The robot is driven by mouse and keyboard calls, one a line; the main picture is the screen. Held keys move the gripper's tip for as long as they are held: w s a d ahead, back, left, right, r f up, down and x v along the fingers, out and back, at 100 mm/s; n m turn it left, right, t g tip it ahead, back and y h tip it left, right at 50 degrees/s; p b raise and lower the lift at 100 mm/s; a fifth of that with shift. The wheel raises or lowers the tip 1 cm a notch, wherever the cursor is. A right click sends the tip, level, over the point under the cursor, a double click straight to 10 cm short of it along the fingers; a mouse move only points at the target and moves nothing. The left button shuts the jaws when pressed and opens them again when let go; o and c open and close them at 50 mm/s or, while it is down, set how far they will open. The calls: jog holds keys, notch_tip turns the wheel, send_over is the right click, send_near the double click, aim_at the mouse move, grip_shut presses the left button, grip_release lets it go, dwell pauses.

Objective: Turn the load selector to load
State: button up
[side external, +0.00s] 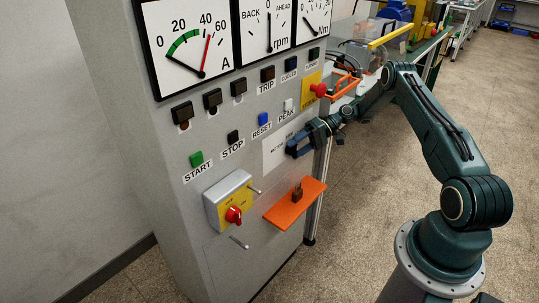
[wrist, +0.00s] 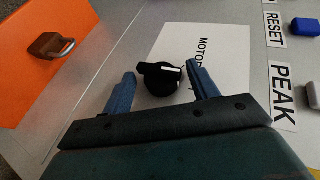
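A black rotary selector knob (wrist: 160,78) with a white pointer line sits on a white plate (wrist: 222,55). The plate's label starts with "MOTOR" and its remainder is hidden, so I cannot read "load" on it. My gripper (wrist: 162,72) is open, one blue finger on each side of the knob, with visible gaps. I cannot tell how deep the fingers reach. In the side view my gripper (side external: 300,143) is close to the panel in front of the white plate (side external: 276,152), and it hides the knob.
The grey panel carries START (side external: 196,159), STOP (side external: 233,137) and RESET (side external: 263,119) buttons and a red emergency button (side external: 319,90). A red rotary switch (side external: 234,215) and an orange shelf (side external: 293,207) with a padlock (side external: 298,191) stick out below. Open floor lies to the right.

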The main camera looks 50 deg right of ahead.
jog(key=shift+r+h, duration=0.15)
jog(key=shift+h, duration=0.35)
jog(key=shift+a+r+n+g+h, duration=0.2)
jog(key=shift+n+h, duration=0.2)
jog(key=shift+h, duration=0.7)
jog(key=shift+a+r+n+g+h, duration=0.15)
jog(key=shift+n+h, duration=0.25)
jog(key=shift+h, duration=0.7)
jog(key=shift+a+n+g+h, duration=0.1)
jog(key=shift+a+n+h, duration=0.1)
jog(key=shift+h, duration=0.75)
jog(key=shift+a+n+g+h, duration=0.1)
jog(key=shift+n+h, duration=0.1)
jog(key=shift+h, duration=0.7)
jog(key=shift+a+n+g+h, duration=0.1)
jog(key=shift+n+h, duration=0.1)
jog(key=shift+h, duration=0.75)
jog(key=shift+d+r, duration=0.1)
jog(key=shift+r, duration=0.15)
jog(key=a+v, duration=0.1)
jog(key=v, duration=1.3)
jog(key=s+a+r+h, duration=0.1)
jog(key=s+a+r, duration=0.6)
jog(key=a+r, duration=0.2)
jog(key=shift+s+a+r, duration=0.3)
jog(key=shift+a+r, duration=0.1)
jog(key=shift+r, duration=0.45)
